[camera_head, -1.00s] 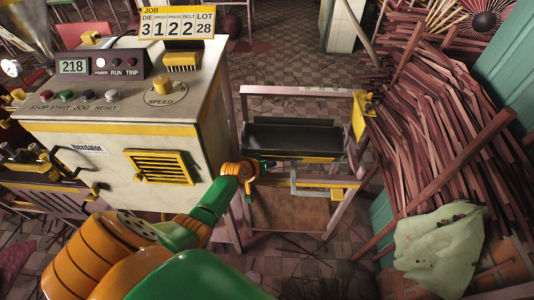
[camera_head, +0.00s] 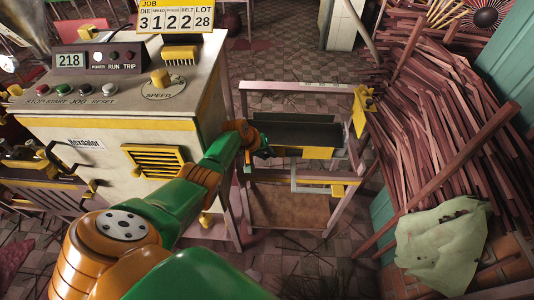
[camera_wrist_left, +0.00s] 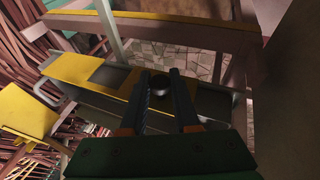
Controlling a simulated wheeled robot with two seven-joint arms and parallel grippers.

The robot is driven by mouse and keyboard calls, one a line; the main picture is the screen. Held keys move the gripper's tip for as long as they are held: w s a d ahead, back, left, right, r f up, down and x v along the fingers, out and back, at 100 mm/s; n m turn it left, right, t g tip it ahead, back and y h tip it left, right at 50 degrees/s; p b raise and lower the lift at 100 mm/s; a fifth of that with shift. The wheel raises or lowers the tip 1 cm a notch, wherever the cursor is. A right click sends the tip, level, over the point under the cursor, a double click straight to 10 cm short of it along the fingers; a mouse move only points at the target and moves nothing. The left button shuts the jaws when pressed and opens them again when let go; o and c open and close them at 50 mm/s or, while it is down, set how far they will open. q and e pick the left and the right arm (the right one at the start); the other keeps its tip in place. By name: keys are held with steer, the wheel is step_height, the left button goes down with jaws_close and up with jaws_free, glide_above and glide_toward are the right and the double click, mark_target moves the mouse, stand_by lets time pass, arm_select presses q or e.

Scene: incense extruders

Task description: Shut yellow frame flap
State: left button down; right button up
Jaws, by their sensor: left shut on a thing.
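A pinkish frame (camera_head: 241,108) stands right of the machine, with a long dark panel (camera_head: 300,135) across it. A yellow strip (camera_head: 318,153) shows along the panel's lower edge. In the left wrist view, a yellow flap-like plate (camera_wrist_left: 75,68) with a dark rectangular opening runs across the frame. My left gripper (camera_head: 264,152) is at the left end of the dark panel. In the wrist view its fingers (camera_wrist_left: 160,92) are on either side of a small dark round knob by the yellow plate, shut on it. How far the flap is swung is unclear. My right gripper is out of view.
The cream machine (camera_head: 85,165) with panel buttons stands close on the left. A yellow plate (camera_head: 361,112) sticks out from the frame's right post. Piled reddish sticks (camera_head: 440,130) and a pale green cloth (camera_head: 440,245) crowd the right. Tiled floor shows behind the frame.

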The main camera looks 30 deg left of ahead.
arm_select(q)
steer(key=shift+w+r, duration=0.1)
steer(key=shift+r, duration=0.05)
steer(key=c, duration=0.7)
jaws_free()
steer(key=shift+o, duration=0.2)
steer(key=r+p, duration=0.1)
steer(key=r, duration=0.1)
steer(key=r+p, duration=0.1)
steer(key=r, duration=0.1)
steer(key=shift+s+d+p, duration=0.1)
steer(key=shift+s+p, duration=0.1)
steer(key=shift+p, duration=0.1)
steer(key=s+d+r+p, duration=0.4)
steer(key=s+d+r, duration=0.3)
steer(key=s, duration=0.4)
steer(key=shift+p+v, duration=0.4)
steer(key=shift+v, duration=0.55)
steer(key=shift+w+d, duration=0.15)
